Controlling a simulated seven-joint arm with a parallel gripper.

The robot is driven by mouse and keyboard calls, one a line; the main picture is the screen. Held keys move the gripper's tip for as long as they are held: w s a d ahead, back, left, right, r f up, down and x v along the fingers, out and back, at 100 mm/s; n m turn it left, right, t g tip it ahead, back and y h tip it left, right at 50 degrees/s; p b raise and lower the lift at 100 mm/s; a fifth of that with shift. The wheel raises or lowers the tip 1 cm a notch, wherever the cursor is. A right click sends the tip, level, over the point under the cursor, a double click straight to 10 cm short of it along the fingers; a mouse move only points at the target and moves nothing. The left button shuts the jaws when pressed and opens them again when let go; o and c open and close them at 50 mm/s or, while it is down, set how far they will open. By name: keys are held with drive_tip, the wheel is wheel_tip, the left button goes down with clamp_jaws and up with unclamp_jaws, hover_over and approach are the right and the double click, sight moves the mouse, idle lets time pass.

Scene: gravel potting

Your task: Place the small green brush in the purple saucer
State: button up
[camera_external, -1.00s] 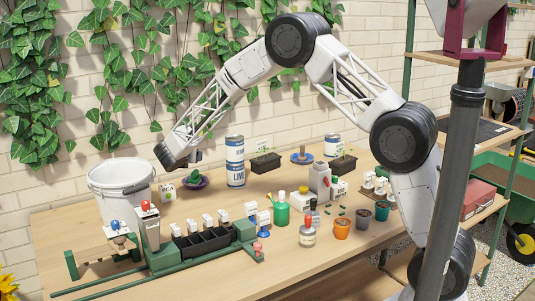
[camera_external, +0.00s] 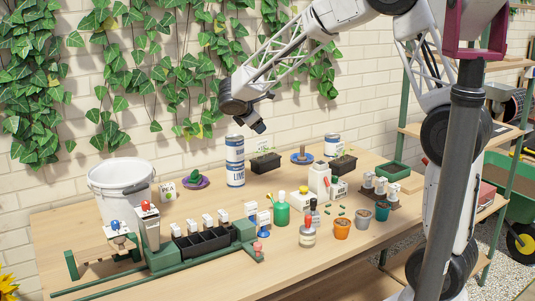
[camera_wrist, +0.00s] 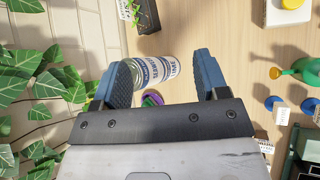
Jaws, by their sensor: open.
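The purple saucer (camera_external: 203,185) lies on the table between the white bucket and a tall white-and-blue can. The small green brush (camera_external: 195,176) appears as a green shape resting in the saucer. In the wrist view the saucer (camera_wrist: 147,103) shows only in part, low between my fingers, with green in it. My gripper (camera_external: 259,126) is raised above the tall can, up and to the right of the saucer. In the wrist view its two blue fingers (camera_wrist: 160,80) are spread apart with nothing held between them.
The tall white-and-blue can (camera_external: 235,175) stands just right of the saucer, below my gripper. The white bucket (camera_external: 121,188) and a PEA packet (camera_external: 168,191) stand to its left. A black planter (camera_external: 265,163) and a blue saucer (camera_external: 302,159) are farther right. A green rail device fills the front left.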

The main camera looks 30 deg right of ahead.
drive_tip(key=s+d+r+m+g+y, duration=0.1)
drive_tip(key=s+d+r+m, duration=0.15)
drive_tip(key=s, duration=0.45)
drive_tip(key=s+d+r+m+y, duration=0.1)
drive_tip(key=s+d+r+m, duration=0.15)
drive_tip(key=s, duration=0.55)
drive_tip(key=s+d+r+m+g+y, duration=0.1)
drive_tip(key=s+d+m, duration=0.2)
drive_tip(key=s, duration=0.4)
drive_tip(key=s+f+m+y, duration=0.1)
drive_tip(key=s+m+y, duration=0.4)
drive_tip(key=s, duration=1.8)
drive_tip(key=shift+s+d+f+m, duration=0.3)
drive_tip(key=shift+f+m, duration=0.1)
drive_tip(key=shift+m, duration=1.6)
